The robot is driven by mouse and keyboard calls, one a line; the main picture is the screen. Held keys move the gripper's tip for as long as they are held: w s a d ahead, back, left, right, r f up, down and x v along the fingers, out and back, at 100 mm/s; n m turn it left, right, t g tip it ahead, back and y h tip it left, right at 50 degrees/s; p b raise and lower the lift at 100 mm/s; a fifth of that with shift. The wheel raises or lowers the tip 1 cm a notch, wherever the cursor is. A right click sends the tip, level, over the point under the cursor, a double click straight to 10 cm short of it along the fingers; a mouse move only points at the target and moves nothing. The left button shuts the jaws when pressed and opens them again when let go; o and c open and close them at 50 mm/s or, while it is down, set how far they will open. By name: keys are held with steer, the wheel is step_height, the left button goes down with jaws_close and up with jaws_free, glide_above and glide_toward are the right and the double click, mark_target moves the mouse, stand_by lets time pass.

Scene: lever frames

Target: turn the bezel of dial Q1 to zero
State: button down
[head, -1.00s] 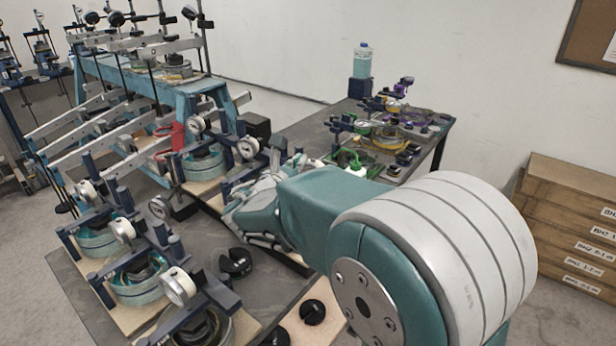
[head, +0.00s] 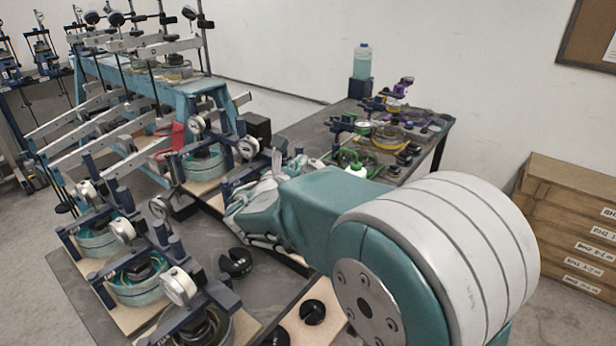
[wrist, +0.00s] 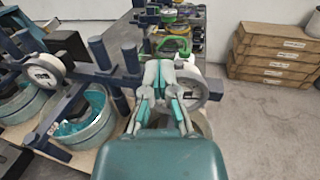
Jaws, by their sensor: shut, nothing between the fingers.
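My gripper (wrist: 165,72) is shut and empty in the wrist view, pointing away from the camera. Its fingers overlap the left side of a round grey-rimmed dial (wrist: 213,88), whose face I cannot read. I cannot tell whether they touch its rim. In the head view my gripper (head: 277,160) is partly hidden by my arm. Another white-faced dial (wrist: 45,71) stands to the left in the wrist view, above a teal ring-shaped cell. No label Q1 is legible, so I cannot tell which dial bears that name.
Several dials on dark blue frames with teal cells (head: 140,282) fill the near table's left side. Dark slotted weights (head: 236,262) lie on it. A second table (head: 440,125) with green, yellow and purple parts stands behind. Wooden boxes (head: 570,215) stand on the right.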

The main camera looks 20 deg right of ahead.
mark_target(317, 164)
steer(key=shift+s+d+r, duration=0.1)
steer(key=shift+s+d, duration=0.5)
steer(key=shift+d, duration=0.15)
steer(key=shift+s+d+f, duration=0.25)
steer(key=shift+s+d, duration=0.3)
steer(key=shift+d, duration=0.05)
stand_by(0.4)
steer(key=shift+r, duration=0.1)
steer(key=shift+s+d+r, duration=0.1)
steer(key=shift+d+r, duration=0.05)
steer(key=shift+r, duration=0.15)
steer(key=v, duration=0.6)
stand_by(0.3)
steer(key=w+d, duration=0.1)
steer(key=w, duration=0.5)
steer(key=shift+w+d, duration=0.2)
steer(key=shift+w, duration=0.2)
stand_by(0.4)
